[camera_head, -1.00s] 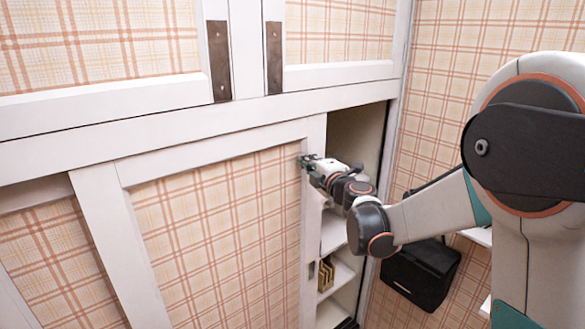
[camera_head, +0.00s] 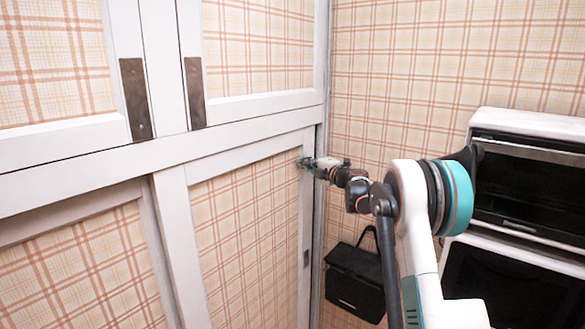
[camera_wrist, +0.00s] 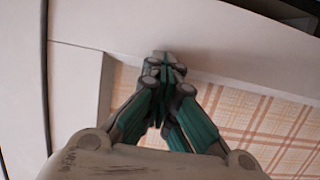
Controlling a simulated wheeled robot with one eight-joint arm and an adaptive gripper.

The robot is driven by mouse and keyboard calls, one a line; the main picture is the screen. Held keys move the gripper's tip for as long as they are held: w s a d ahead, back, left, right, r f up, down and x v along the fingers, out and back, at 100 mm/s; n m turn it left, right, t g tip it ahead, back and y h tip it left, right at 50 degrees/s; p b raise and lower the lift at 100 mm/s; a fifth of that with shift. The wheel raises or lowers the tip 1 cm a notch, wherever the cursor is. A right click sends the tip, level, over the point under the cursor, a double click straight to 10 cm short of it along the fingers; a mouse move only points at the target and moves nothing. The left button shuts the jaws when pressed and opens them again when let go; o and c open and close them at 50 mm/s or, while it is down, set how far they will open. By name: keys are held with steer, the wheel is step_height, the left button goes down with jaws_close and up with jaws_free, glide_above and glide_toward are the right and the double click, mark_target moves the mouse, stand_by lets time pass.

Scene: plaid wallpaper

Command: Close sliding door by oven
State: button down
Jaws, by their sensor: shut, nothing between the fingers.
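The sliding door (camera_head: 248,230) is a white-framed panel with plaid filling, in the lower half of the cabinet in the head view. Its right edge stands close to the cabinet's right side post, and no open shelf space shows there. A small dark handle plate (camera_head: 306,258) sits on its right stile. My gripper (camera_head: 302,163) is at the door's upper right corner. In the wrist view the shut, empty fingertips (camera_wrist: 161,60) are at the white frame above the plaid; I cannot tell if they touch it. The oven (camera_head: 530,180) is at the right.
Another lower panel (camera_head: 85,270) is at the left, with the sliding door's left stile beside it. Upper doors with brown handles (camera_head: 137,98) are above. A black bag (camera_head: 356,282) hangs on the plaid wall between the cabinet and the oven.

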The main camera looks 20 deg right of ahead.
steer(key=shift+w+d, duration=0.5)
steer(key=shift+d, duration=0.25)
steer(key=shift+w+d, duration=0.5)
steer(key=shift+d, duration=0.2)
